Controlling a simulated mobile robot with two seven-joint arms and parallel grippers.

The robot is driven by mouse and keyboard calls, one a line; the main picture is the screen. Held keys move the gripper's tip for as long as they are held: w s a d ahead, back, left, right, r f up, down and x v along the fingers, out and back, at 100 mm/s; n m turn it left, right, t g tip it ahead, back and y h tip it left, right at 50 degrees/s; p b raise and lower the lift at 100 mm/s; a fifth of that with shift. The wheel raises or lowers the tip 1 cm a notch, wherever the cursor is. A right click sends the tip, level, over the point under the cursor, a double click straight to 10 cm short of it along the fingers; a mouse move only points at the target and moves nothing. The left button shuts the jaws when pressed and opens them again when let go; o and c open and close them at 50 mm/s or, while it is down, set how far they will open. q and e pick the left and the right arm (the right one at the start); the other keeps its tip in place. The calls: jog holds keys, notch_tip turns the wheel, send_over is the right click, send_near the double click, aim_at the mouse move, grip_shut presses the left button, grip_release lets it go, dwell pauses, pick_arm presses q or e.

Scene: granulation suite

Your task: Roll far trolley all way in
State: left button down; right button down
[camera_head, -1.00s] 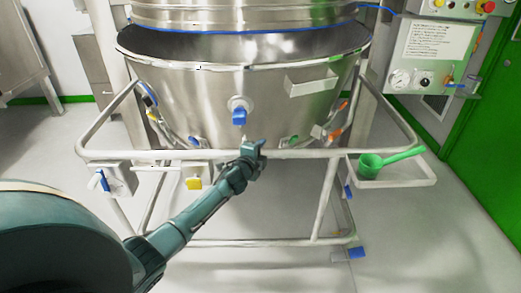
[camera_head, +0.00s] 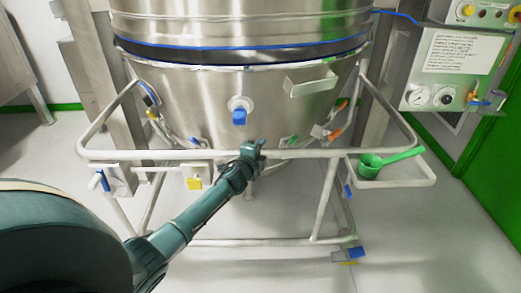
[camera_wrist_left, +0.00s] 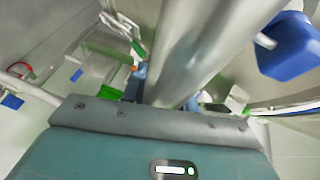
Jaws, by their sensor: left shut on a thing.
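The trolley (camera_head: 324,198) is a tubular steel frame that carries a large conical steel bowl (camera_head: 190,95). My left gripper (camera_head: 252,149) is shut on the middle of the trolley's front rail (camera_head: 310,153). In the left wrist view the rail (camera_wrist_left: 190,55) runs into the jaws, and the fingertips are mostly hidden. The bowl's rim sits just below the upper steel vessel (camera_head: 240,20), with a dark gap between them. A blue-handled valve (camera_head: 239,116) is on the bowl's front; it also shows in the left wrist view (camera_wrist_left: 290,46). My right gripper is not in view.
A side tray (camera_head: 400,175) on the trolley's right holds a green scoop (camera_head: 390,159). Steel columns (camera_head: 104,80) stand behind on both sides. A control panel (camera_head: 445,65) and green door are at the right. The front floor is clear.

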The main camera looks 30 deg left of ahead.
pick_arm(q)
jog(key=shift+w+a+r, duration=0.1)
jog(key=shift+a+r, duration=0.25)
jog(key=c, duration=1.1)
grip_release()
jog(key=shift+r, duration=0.1)
jog(key=f+p+v, duration=0.1)
jog(key=p+v, duration=0.2)
jog(key=v, duration=1)
jog(key=shift+d, duration=0.35)
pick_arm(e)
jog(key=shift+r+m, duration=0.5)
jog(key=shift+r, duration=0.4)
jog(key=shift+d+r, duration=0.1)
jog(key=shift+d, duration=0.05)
